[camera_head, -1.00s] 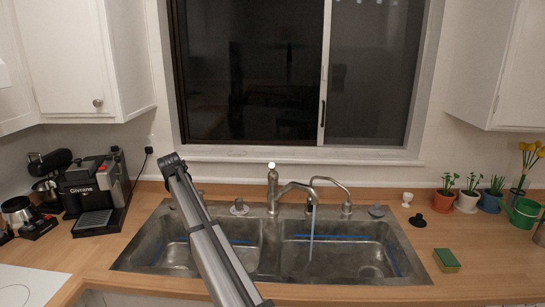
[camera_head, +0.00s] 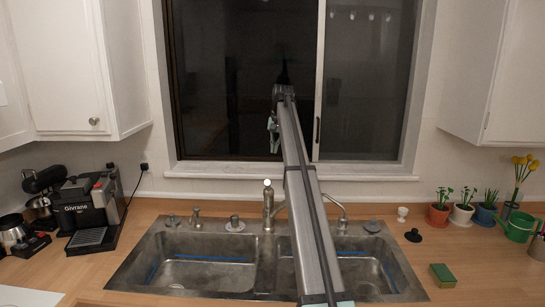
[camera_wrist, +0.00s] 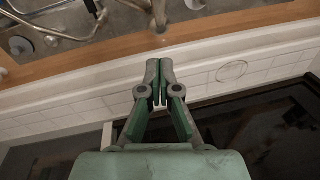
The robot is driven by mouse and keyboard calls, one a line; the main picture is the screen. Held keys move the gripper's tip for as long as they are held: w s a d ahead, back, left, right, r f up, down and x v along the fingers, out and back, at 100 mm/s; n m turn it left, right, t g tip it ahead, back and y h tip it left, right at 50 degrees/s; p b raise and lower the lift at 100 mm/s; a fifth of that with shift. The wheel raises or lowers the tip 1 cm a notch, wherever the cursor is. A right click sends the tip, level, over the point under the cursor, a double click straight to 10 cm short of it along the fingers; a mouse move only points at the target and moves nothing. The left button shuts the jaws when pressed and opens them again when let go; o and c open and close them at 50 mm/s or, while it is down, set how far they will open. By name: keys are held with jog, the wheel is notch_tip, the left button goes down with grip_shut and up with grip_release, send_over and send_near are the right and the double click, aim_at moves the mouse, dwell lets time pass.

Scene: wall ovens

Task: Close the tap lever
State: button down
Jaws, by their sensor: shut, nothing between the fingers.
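The metal tap (camera_head: 268,211) stands upright at the back of the double sink, with a pale tip on its top (camera_head: 267,184). Its spout and the outlet area are mostly hidden behind my arm. In the wrist view, part of the tap's metalwork (camera_wrist: 97,12) shows at the upper left. My gripper (camera_head: 273,135) appears above the tap, in front of the dark window. In the wrist view my gripper (camera_wrist: 158,78) has its green-grey fingers together, with nothing between them, and is apart from the tap.
The double sink (camera_head: 150,245) is set in a wooden counter (camera_head: 480,250). A window sill (camera_head: 200,174) runs behind the tap. A coffee machine (camera_head: 88,205) stands left. Potted plants (camera_head: 463,213) and a green sponge (camera_head: 442,275) are right. A slim second faucet (camera_head: 340,213) stands right of the tap.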

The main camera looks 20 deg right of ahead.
aim_at(268, 186)
jog(key=f+p, duration=0.1)
jog(key=f, duration=0.2)
jog(key=a+f+p, duration=0.1)
jog(key=f, duration=0.3)
jog(key=a+f+p, duration=0.1)
jog(key=f, duration=0.2)
jog(key=shift+s+a+f, duration=0.1)
jog(key=shift+s+f, duration=0.1)
jog(key=shift+f, duration=0.05)
jog(key=shift+s+a+f+p, duration=0.25)
jog(key=shift+f+p, duration=0.15)
jog(key=shift+f, duration=0.15)
jog(key=shift+d, duration=0.1)
